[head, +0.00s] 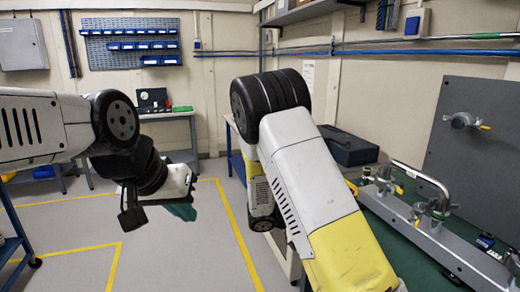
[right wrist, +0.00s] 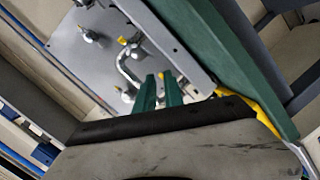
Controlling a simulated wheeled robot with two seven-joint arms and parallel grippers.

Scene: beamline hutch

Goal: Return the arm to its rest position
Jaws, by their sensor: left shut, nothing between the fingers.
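My left arm comes in from the left in the head view. Its gripper (head: 183,211) points down over the grey floor, with dark green fingers shut and empty. My right arm bends over the middle and right of the head view, and its gripper is hidden there. In the right wrist view my right gripper (right wrist: 160,78) shows two green fingers with a narrow gap between them and nothing held. Behind the fingers is the bench apparatus with a bent metal handle (right wrist: 126,66); I see no contact with it.
A green-topped bench at the right carries a rail fixture (head: 450,240) with metal handles and a grey upright panel (head: 480,150). A black case (head: 345,147) lies behind my right arm. A blue-framed cart (head: 12,240) stands at the left edge. Yellow-lined floor (head: 185,255) between is clear.

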